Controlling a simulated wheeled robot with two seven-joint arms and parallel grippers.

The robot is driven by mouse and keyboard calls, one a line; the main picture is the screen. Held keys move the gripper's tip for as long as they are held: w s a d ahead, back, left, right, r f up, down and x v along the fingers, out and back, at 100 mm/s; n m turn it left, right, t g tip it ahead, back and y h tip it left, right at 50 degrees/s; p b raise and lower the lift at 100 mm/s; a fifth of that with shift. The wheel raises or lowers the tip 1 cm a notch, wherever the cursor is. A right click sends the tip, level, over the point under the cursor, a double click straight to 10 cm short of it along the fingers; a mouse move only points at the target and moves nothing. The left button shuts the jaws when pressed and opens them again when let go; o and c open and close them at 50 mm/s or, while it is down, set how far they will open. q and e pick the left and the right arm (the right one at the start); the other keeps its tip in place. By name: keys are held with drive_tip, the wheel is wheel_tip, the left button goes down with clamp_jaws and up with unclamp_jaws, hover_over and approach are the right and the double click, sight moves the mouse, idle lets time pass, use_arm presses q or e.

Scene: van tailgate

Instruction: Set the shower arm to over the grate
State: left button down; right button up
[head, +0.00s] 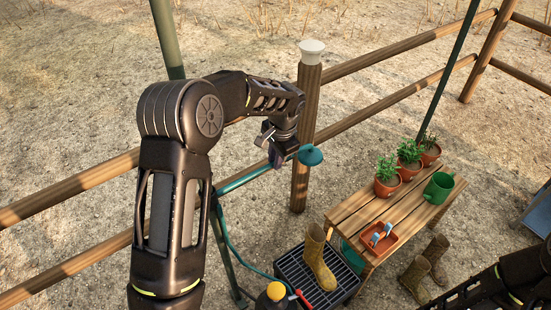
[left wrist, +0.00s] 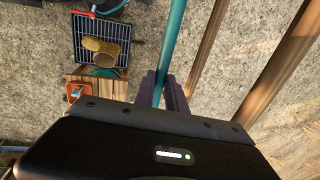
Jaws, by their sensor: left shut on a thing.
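The teal shower arm (head: 245,179) runs from a pole on the left up to its round shower head (head: 309,154), near a fence post. My left gripper (head: 275,157) is shut on the shower arm just short of the head. The left wrist view shows the pipe (left wrist: 174,45) between its fingers (left wrist: 164,92). The dark grate (head: 346,281) lies on the ground nearer me, and it also shows in the left wrist view (left wrist: 88,28). In the head view the shower head appears beyond the grate, not over it. My right gripper is out of view; only part of that arm shows.
A yellow-brown boot (head: 318,260) stands on the grate. A wooden bench (head: 362,208) beside it holds potted plants (head: 388,176), a green watering can (head: 438,188) and an orange tray (head: 379,240). A capped fence post (head: 305,120) stands close behind the shower head. More boots (head: 417,276) stand right of the bench.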

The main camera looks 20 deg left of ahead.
use_arm(q)
drive_tip(key=s+d+m+h+b, duration=0.1)
drive_tip(key=s+d+m+b, duration=0.2)
drive_tip(key=s+d+m, duration=0.4)
drive_tip(key=shift+s+d+t, duration=0.4)
drive_tip(key=shift+s+d, duration=0.35)
drive_tip(key=shift+s, duration=0.7)
drive_tip(key=c, duration=1.4)
unclamp_jaws()
drive_tip(key=shift+o, duration=0.2)
